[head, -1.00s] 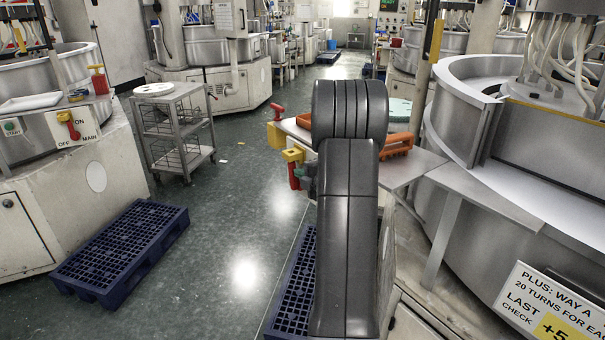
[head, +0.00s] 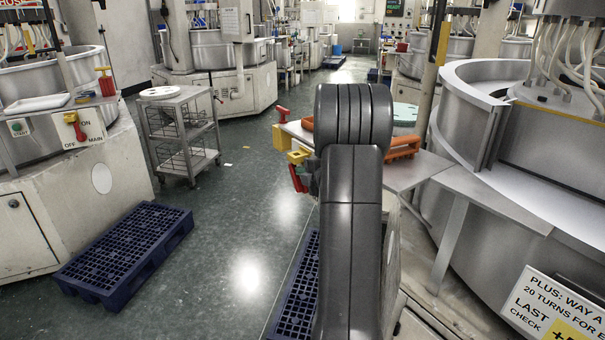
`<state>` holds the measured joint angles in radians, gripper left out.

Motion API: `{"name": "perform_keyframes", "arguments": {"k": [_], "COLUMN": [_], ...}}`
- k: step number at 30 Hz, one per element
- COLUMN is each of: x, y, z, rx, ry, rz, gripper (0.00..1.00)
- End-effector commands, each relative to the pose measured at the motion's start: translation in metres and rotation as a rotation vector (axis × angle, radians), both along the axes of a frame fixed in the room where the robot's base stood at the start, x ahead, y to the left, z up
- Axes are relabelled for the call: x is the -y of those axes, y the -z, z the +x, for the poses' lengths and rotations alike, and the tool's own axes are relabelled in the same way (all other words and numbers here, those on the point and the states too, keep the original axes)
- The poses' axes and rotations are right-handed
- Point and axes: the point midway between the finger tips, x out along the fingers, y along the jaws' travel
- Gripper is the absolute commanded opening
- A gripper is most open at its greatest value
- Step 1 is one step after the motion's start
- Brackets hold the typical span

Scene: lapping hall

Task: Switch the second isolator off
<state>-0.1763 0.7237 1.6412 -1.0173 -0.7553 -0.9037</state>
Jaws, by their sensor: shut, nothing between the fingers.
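A red isolator handle (head: 298,179) shows just left of my arm, below a yellow block (head: 298,157), at the near machine's side. It slants down to the right, and its ON and OFF marks cannot be read from here. Another red isolator handle (head: 78,130) sits on a white ON/OFF MAIN plate (head: 93,127) on the left machine. I cannot tell which one counts as second. My dark arm fills the centre. Only a small grey part of my gripper (head: 312,172) shows beside the red handle; its fingertips are mostly hidden, and contact cannot be seen.
Blue pallets lie on the floor at left (head: 125,252) and beside my arm (head: 296,285). A grey trolley (head: 180,130) stands behind the left pallet. An orange-handled item (head: 403,147) rests on the right bench (head: 420,172).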

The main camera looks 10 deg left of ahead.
Motion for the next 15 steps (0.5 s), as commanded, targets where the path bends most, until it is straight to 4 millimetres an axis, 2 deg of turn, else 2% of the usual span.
{"name": "perform_keyframes", "arguments": {"k": [8, 11, 15], "x": [0.006, 0.017, 0.04], "y": [-0.002, -0.006, -0.007], "z": [-0.005, -0.014, -0.035], "rx": [0.0, 0.001, -0.001], "ry": [0.001, 0.003, 0.004], "rz": [0.0, -0.001, -0.001], "gripper": [0.0, 0.0, 0.0]}}
